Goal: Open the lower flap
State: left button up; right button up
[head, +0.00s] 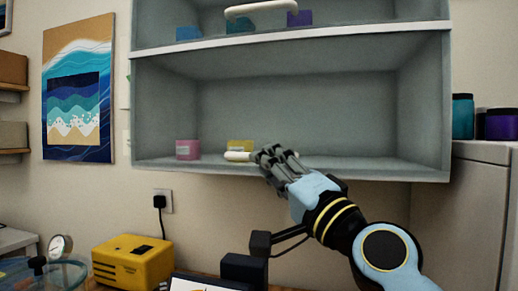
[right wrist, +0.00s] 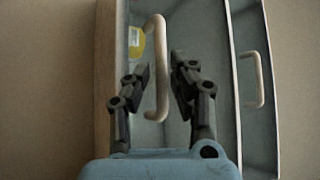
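The lower flap (head: 310,110) is a clear pane over the lower compartment of the grey wall cabinet, and it looks closed. Its pale bar handle (head: 238,156) runs along the bottom edge, partly hidden by my right gripper (head: 272,154). In the right wrist view the handle (right wrist: 160,50) passes between the fingers of my right gripper (right wrist: 163,68). The fingers are open, one on each side of it, with small gaps showing. My left gripper is not in view.
An upper flap handle (head: 262,7) sits above. Behind the lower pane are a pink box (head: 188,150) and a yellow box (head: 240,145). Jars (head: 463,116) stand on a cupboard at right. A yellow device (head: 132,262) and a gauge (head: 60,248) are at lower left.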

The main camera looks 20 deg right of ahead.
jog(key=x, duration=0.2)
jog(key=shift+w+r, duration=0.2)
jog(key=shift+w+a+p, duration=0.2)
jog(key=shift+w+p, duration=0.1)
jog(key=shift+w, duration=0.1)
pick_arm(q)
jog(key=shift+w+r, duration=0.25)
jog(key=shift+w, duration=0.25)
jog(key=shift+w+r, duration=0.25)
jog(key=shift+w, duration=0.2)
pick_arm(e)
jog(key=shift+c, duration=0.3)
jog(key=shift+s, duration=0.1)
grip_shut()
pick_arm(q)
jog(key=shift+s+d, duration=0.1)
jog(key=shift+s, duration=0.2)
